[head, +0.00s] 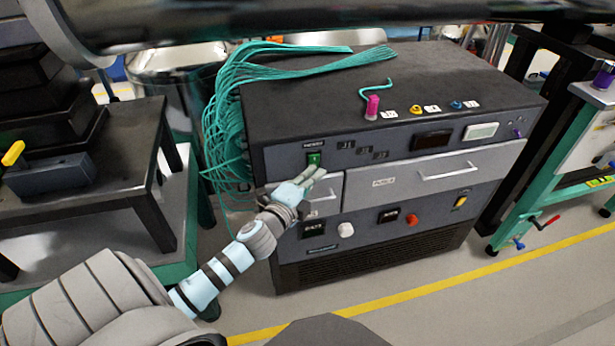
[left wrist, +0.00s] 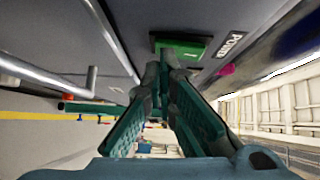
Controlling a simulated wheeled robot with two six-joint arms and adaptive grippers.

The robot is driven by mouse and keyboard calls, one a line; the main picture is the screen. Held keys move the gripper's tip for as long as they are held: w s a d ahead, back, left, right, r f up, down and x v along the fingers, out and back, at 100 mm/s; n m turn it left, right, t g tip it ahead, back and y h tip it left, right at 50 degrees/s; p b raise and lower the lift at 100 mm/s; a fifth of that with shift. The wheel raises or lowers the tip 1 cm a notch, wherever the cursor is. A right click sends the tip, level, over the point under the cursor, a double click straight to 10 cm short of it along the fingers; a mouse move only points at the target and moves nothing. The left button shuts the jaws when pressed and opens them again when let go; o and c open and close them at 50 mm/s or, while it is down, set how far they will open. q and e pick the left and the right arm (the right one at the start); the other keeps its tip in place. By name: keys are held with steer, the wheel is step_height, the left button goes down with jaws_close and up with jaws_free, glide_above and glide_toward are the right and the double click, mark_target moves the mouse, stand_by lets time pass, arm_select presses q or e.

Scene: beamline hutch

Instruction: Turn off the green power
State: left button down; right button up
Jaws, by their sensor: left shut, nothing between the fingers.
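The green power switch (head: 314,159) sits on the upper left of the dark cabinet's front panel, under a small label. In the left wrist view the green switch (left wrist: 180,46) is just beyond my fingertips, beside a label reading POWER (left wrist: 231,43). My left gripper (head: 316,176) is shut and empty, just below and in front of the switch. Its fingertips (left wrist: 166,66) come close together near the switch's edge. I cannot tell whether they touch it. My right gripper is not in view.
The dark cabinet (head: 440,75) has a wide drawer (head: 400,182) with a protruding handle, and several knobs below it. Teal cables (head: 225,120) hang down its left side. A black stand (head: 110,185) is on the left. The floor in front, with a yellow line, is clear.

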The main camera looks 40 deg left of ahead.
arm_select(q)
steer(key=shift+s+d, duration=0.1)
steer(key=shift+d, duration=0.2)
steer(key=s+d+f+b, duration=0.1)
steer(key=s+d+b, duration=0.1)
steer(key=s, duration=1)
steer(key=shift+d+f, duration=0.15)
steer(key=shift+d, duration=0.75)
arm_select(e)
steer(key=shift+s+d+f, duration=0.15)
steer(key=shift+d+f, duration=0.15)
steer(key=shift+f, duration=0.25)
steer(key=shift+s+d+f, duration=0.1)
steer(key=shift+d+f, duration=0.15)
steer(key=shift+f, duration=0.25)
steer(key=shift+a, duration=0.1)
